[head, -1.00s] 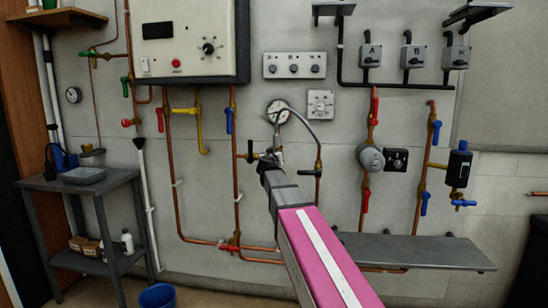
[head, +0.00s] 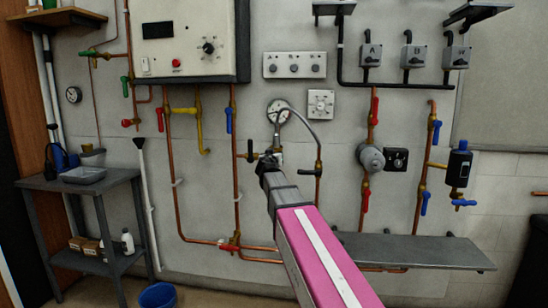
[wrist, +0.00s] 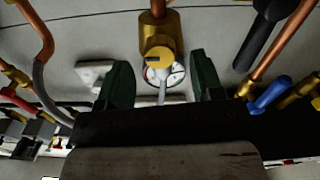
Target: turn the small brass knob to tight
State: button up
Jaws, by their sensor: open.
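A small brass knob (wrist: 158,59), a round disc with a dark mark on it, shows at the top middle of the wrist view. It sits on a brass fitting (wrist: 157,32). My gripper (wrist: 160,70) is open, with one dark green finger to the left of the knob and one to the right. Clear gaps show on both sides, so neither finger touches it. In the head view my gripper (head: 268,160) is at the wall below the round gauge (head: 278,110), and the arm hides the knob there.
The gauge face shows behind the knob in the wrist view (wrist: 172,75). A grey hose (head: 308,128) arches beside my gripper. A blue lever (wrist: 270,95) and copper pipes are close on the right. A grey shelf (head: 420,250) juts out at lower right.

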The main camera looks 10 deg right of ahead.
jog(key=v, duration=0.8)
jog(key=shift+s, duration=0.35)
jog(key=shift+a, duration=0.1)
jog(key=s+d+f+g, duration=0.2)
jog(key=s+f+g, duration=0.1)
jog(key=f, duration=0.6)
jog(key=s+d+f+g, duration=0.2)
jog(key=s+f+g, duration=0.2)
jog(key=f, duration=0.6)
jog(key=s+d+f+g, duration=0.3)
jog(key=f, duration=0.6)
jog(key=s+a+f+n+g+y, duration=0.2)
jog(key=s+f+g+y, duration=0.3)
jog(key=s+f, duration=1)
jog(key=shift+s+a+f+g+y, duration=0.35)
jog(key=shift+a+f+g, duration=0.35)
jog(key=shift+g, duration=0.4)
jog(key=shift+d, duration=0.1)
